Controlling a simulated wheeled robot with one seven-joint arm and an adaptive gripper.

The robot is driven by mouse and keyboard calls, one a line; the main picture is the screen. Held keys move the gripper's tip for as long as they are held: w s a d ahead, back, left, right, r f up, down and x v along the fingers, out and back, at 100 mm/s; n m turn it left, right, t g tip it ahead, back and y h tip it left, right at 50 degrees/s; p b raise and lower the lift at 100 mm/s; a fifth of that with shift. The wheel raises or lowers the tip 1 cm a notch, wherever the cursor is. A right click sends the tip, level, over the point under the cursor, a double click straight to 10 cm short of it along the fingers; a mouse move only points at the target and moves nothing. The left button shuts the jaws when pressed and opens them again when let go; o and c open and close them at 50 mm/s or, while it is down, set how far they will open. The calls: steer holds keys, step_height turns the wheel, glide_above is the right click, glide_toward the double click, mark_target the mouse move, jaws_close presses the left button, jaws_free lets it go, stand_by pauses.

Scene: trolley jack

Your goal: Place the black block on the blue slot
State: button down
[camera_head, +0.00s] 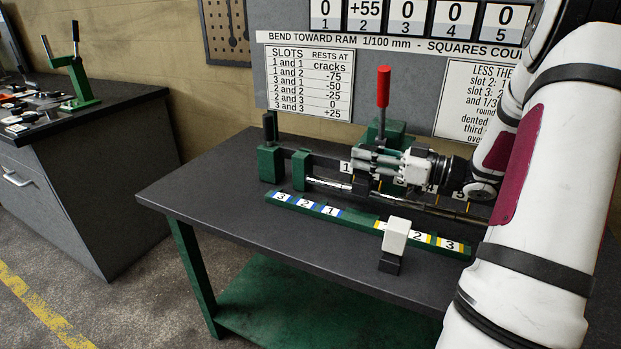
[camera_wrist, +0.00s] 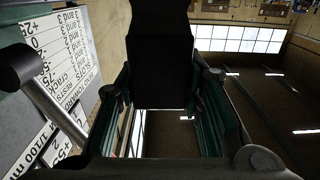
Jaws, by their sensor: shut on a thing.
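My gripper (camera_head: 364,163) reaches in from the right in the head view, above the rear fixture on the bench. In the wrist view its two fingers are closed on a black block (camera_wrist: 160,55), which sits between them. In the head view the block is hard to tell from the dark parts around the fingers. A green rail (camera_head: 353,216) lies on the bench in front of the fixture. Its left end has blue-marked slots (camera_head: 305,204) numbered 3, 2 and 1. Its right end has yellow-marked slots (camera_head: 420,237). The gripper is behind and apart from the blue slots.
A white block on a black base (camera_head: 395,235) stands in front of the rail. A red-handled lever (camera_head: 383,87) rises behind the gripper. A shiny rod (camera_head: 328,183) runs along the fixture. The bench top (camera_head: 210,195) is clear at the left front. A signboard (camera_head: 309,82) stands behind.

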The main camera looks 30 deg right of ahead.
mark_target(358, 180)
steer(key=b+x, duration=0.2)
steer(key=x, duration=1.1)
step_height(358, 180, down, 7)
steer(key=b, duration=0.2)
steer(key=shift+w, duration=0.2)
steer(key=shift+a+f, duration=0.1)
steer(key=shift+f, duration=0.05)
steer(key=c, duration=1.1)
jaws_free()
steer(key=p+v, duration=0.2)
steer(key=v, duration=1)
